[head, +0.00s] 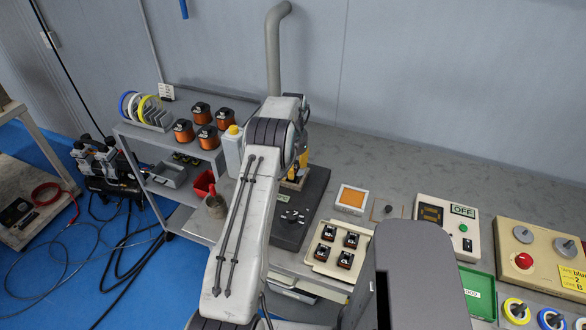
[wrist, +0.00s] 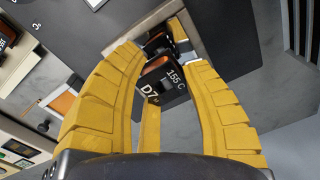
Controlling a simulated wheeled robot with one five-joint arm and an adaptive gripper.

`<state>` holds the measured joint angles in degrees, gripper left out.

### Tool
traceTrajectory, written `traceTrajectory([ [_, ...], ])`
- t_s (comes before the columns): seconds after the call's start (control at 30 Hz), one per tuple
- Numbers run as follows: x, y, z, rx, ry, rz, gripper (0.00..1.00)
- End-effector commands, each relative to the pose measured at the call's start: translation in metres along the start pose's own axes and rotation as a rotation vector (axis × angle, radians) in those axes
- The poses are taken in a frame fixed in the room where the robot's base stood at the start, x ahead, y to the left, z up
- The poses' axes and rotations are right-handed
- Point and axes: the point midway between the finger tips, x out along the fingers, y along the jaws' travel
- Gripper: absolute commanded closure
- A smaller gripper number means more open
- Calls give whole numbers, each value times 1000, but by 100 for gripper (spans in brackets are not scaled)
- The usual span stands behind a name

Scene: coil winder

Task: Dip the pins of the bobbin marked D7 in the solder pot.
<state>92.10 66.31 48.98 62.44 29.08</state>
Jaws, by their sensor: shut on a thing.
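My gripper (wrist: 166,55) has yellow ribbed fingers and is shut on a dark bobbin (wrist: 168,86) with copper-coloured winding. White lettering on the bobbin reads D7 and 155 C. Its pins are not clear to see. In the head view, my gripper (head: 300,165) is largely hidden by my arm, over the back part of a dark grey unit with a dial (head: 300,205), which looks like the solder pot. The pot's opening is hidden by my arm, and I cannot tell whether the bobbin touches it.
A cream tray (head: 318,262) with several small parts, an orange-topped box (head: 352,199) and a control box marked OFF (head: 450,226) stand to the right. Several copper bobbins (head: 205,135) stand on the left shelf by a white bottle (head: 233,155). A grey pipe (head: 274,50) rises behind.

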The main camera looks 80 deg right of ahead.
Motion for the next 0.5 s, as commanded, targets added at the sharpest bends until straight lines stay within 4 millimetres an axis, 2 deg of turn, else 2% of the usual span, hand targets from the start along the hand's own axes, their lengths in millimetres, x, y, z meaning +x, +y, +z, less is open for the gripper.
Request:
traceTrajectory([
  [0.5, -34, -1, -1, 0, 0, 0, 92],
])
